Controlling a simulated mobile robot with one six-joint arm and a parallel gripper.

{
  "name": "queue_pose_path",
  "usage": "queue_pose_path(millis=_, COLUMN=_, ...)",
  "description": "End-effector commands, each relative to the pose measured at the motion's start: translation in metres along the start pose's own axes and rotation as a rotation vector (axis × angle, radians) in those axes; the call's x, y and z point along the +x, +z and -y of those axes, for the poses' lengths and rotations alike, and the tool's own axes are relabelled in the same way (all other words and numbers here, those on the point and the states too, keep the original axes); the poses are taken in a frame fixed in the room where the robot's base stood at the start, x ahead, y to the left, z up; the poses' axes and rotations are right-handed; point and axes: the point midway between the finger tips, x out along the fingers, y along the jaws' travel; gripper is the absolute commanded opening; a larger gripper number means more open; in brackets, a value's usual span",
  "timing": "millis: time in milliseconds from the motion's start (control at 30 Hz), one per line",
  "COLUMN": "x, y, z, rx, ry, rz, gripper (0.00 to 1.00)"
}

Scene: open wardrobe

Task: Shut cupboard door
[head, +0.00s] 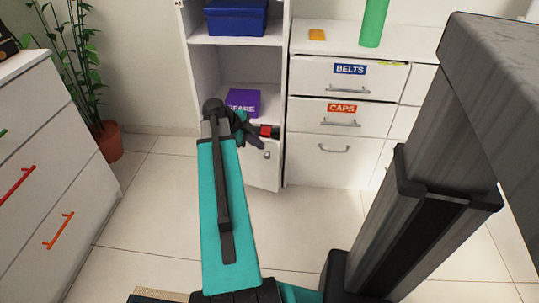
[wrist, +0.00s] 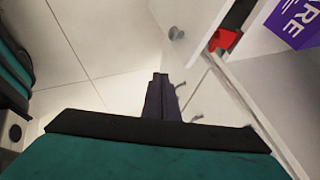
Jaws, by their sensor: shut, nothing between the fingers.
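The low white cupboard door (head: 266,172) is at the bottom of the tall open wardrobe, with a round knob (head: 267,155) near its right side. It looks partly open, with a gap at its top edge; how wide is hard to tell. In the wrist view the knob (wrist: 176,33) stands out from the door, left of the gap. My gripper (head: 258,143) is at the door's upper part, left of the knob. Its dark fingers (wrist: 162,98) are shut and empty in the wrist view. Whether they touch the door cannot be told.
A purple box (head: 243,101) and a red item (head: 266,131) are inside the wardrobe, above or behind the door. White drawers (head: 346,115) stand to the right, another drawer unit (head: 40,190) at the left. A potted plant (head: 106,140) is behind. The tiled floor before the door is clear.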

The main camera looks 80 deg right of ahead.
Motion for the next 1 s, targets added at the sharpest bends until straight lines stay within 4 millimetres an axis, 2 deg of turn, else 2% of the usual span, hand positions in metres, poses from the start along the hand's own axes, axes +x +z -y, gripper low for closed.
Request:
queue_pose_path(millis=33, x=0.003, y=0.010, z=0.001, rx=0.000, ry=-0.014, rz=0.007, gripper=0.00)
queue_pose_path(millis=100, x=0.001, y=0.015, z=0.002, rx=-0.001, ry=-0.026, rz=0.014, gripper=0.00)
queue_pose_path(millis=300, x=-0.002, y=0.024, z=0.002, rx=-0.005, ry=-0.042, rz=0.024, gripper=0.00)
queue_pose_path(millis=767, x=-0.001, y=0.024, z=0.002, rx=-0.007, ry=-0.041, rz=0.024, gripper=0.00)
queue_pose_path(millis=1000, x=0.014, y=0.025, z=0.002, rx=-0.007, ry=-0.039, rz=0.023, gripper=0.00)
